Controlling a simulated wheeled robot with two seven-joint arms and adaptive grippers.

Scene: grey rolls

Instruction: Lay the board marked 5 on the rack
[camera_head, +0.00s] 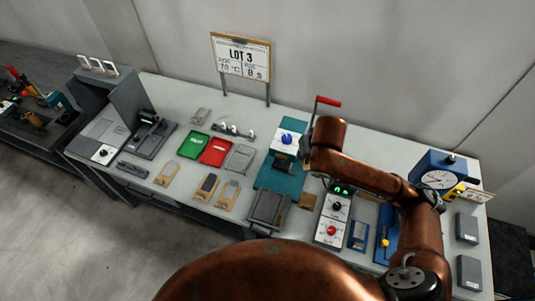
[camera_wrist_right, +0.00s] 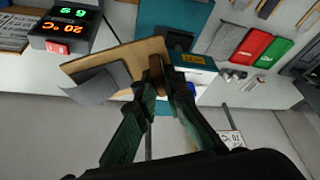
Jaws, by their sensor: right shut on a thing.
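In the right wrist view my right gripper (camera_wrist_right: 163,75) is shut on the edge of a light brown board (camera_wrist_right: 147,48). A grey sheet or pad (camera_wrist_right: 97,84) lies along the board and sticks out past its edge. No number is readable on the board. In the head view my copper right arm reaches over the table and hides the gripper. Several brown boards with grey pads, one of them here (camera_head: 228,195), lie along the front of the table; their marks are too small to read. I cannot tell which thing is the rack. My left gripper is out of view.
A control box with lit digits (camera_wrist_right: 70,28) stands close to the held board. A blue-knobbed device (camera_head: 285,142) stands on a teal mat (camera_head: 268,180). Green (camera_head: 194,144) and red (camera_head: 215,151) trays lie left of it. The LOT 3 sign (camera_head: 241,56) stands behind.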

